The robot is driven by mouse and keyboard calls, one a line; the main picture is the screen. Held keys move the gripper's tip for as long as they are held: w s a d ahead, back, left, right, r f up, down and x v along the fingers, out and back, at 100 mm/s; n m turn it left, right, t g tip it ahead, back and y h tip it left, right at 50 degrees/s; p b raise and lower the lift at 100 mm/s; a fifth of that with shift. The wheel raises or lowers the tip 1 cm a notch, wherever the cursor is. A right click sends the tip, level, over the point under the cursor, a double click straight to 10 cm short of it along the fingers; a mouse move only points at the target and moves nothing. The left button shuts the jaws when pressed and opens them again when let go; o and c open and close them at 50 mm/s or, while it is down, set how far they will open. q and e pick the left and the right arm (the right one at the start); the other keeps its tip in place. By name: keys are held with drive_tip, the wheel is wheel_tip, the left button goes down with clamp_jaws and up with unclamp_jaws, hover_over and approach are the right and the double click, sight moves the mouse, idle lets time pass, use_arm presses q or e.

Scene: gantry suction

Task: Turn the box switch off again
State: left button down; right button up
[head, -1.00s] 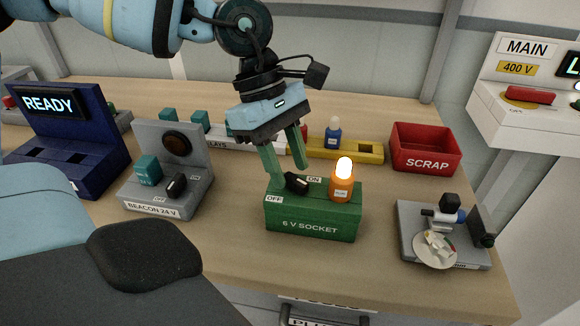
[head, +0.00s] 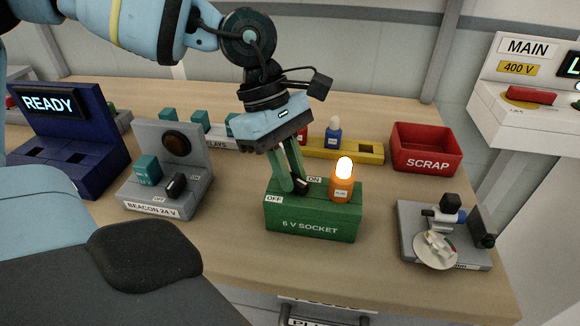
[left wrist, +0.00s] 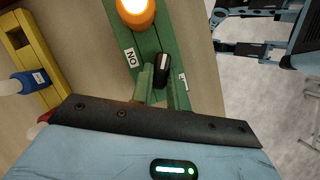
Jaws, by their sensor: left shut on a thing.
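The green 6 V socket box (head: 310,222) stands on the bench with an OFF label at its left and an ON label behind. Its small black switch (head: 301,186) is on top, partly hidden by the fingers; it also shows in the left wrist view (left wrist: 162,70). An orange lamp (head: 341,184) on the box is lit. My left gripper (head: 293,188) reaches down from above, shut on the switch, with a green finger on each side of it in the left wrist view. My right gripper is not in view.
A grey beacon box (head: 168,196) stands left of the green box. Behind it are a yellow tray (head: 362,152) with a blue piece and a red scrap bin (head: 425,150). A grey fixture (head: 448,250) with a white dish stands right. Bare bench lies in between.

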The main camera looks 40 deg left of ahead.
use_arm(q)
drive_tip(key=shift+f+m+b, duration=0.15)
drive_tip(key=shift+m+b, duration=0.45)
drive_tip(key=shift+w+m+g+b, duration=0.1)
drive_tip(key=shift+m+g+b, duration=0.4)
drive_tip(key=shift+m+b, duration=0.2)
drive_tip(key=shift+m+g+b, duration=0.3)
drive_tip(key=shift+m+b, duration=0.45)
drive_tip(key=shift+m, duration=0.15)
drive_tip(key=m+g+b, duration=0.1)
drive_tip(key=m+b, duration=0.1)
drive_tip(key=shift+m+y, duration=0.3)
drive_tip(key=m+g+y+b, duration=0.1)
drive_tip(key=m, duration=0.3)
drive_tip(key=shift+w+d+b, duration=0.15)
drive_tip(key=shift+b, duration=0.25)
drive_tip(key=shift+m, duration=0.4)
drive_tip(key=c, duration=1.4)
unclamp_jaws()
drive_tip(key=shift+y, duration=0.3)
drive_tip(key=shift+o, duration=0.2)
